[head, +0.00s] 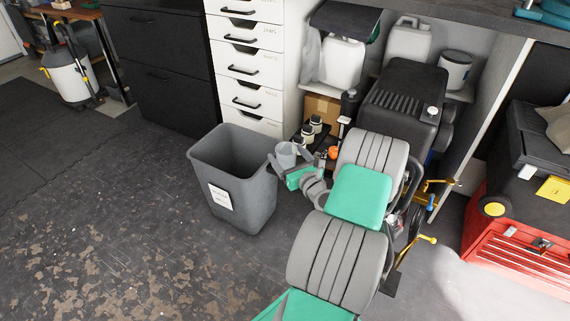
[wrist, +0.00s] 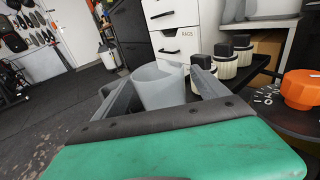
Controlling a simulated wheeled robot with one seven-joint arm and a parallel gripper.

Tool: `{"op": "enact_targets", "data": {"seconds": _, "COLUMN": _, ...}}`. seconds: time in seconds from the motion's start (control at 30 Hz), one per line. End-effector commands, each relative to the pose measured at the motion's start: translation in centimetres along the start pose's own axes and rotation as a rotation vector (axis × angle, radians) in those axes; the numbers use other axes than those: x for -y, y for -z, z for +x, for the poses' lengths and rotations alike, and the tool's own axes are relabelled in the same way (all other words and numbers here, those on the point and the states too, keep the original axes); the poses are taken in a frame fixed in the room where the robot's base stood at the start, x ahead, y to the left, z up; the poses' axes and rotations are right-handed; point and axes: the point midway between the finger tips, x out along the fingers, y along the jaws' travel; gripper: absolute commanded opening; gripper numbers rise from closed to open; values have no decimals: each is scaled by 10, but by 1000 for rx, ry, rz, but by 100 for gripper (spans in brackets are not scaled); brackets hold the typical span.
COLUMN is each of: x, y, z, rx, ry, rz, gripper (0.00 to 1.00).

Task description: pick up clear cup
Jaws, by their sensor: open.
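The clear cup (head: 286,152) is a pale, see-through cup, upright just right of the grey bin's rim in the head view. It also shows in the wrist view (wrist: 160,86), between the two fingers. My gripper (head: 288,160) is open, with one finger on each side of the cup. In the wrist view my gripper (wrist: 163,92) has dark fingers close to the cup's sides. I cannot tell whether they touch it. The cup's base and what it stands on are hidden by my gripper.
A grey bin (head: 226,192) stands just left of my gripper. Several black-capped bottles (wrist: 226,66) stand on a dark shelf right of the cup. An orange knob (wrist: 300,88) is farther right. White drawers (head: 247,60) stand behind. The floor at left is open.

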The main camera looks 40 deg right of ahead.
Motion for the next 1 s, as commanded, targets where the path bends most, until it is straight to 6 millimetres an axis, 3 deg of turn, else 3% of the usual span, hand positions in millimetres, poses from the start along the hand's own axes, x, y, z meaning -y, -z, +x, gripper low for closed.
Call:
{"op": "enact_targets", "data": {"seconds": 0.1, "x": -1, "y": 1, "z": 12, "rx": 0, "ry": -1, "rz": 0, "gripper": 84}}
{"op": "enact_targets", "data": {"seconds": 0.3, "x": -1, "y": 0, "z": 13, "rx": -1, "ry": -2, "rz": 1, "gripper": 84}}
{"op": "enact_targets", "data": {"seconds": 1.0, "x": -3, "y": 0, "z": 13, "rx": -1, "ry": -4, "rz": 1, "gripper": 27}}
